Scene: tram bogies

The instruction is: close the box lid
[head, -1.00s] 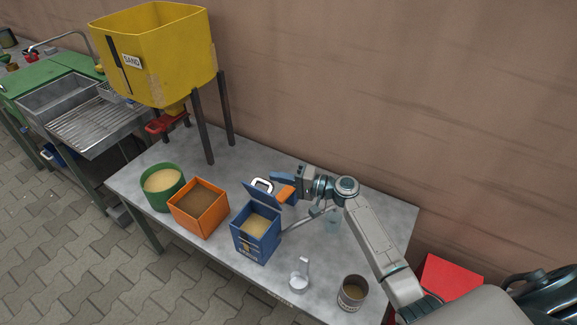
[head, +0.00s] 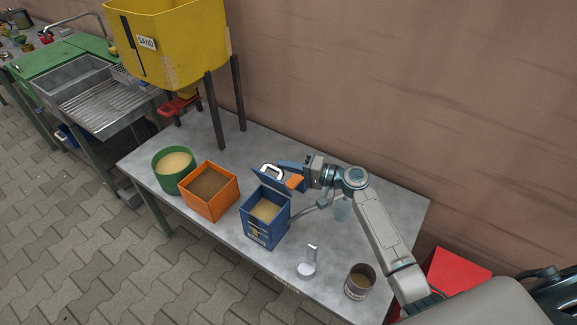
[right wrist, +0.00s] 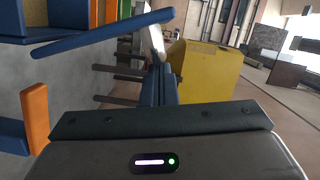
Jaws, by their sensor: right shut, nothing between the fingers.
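The blue box (head: 259,230) stands on the grey table with pale sand inside. Its blue lid (head: 270,184) is raised at the back edge, tilted up and open. A white handle (head: 271,172) shows at the lid. My right gripper (head: 281,164) is shut and empty, behind the lid and close to it. Whether it touches the lid, I cannot tell. In the right wrist view the shut fingers (right wrist: 160,84) point away from the camera, and the lid (right wrist: 100,40) is a blue slab at upper left. An orange piece (head: 294,181) shows just below the gripper. My left gripper is out of view.
Left of the box stand an orange bin (head: 207,205) of brown material and a green round tub (head: 169,182). A yellow sand hopper (head: 180,55) stands on legs behind. A white scoop (head: 307,267) and an open can (head: 357,290) are at front right. The wall runs behind.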

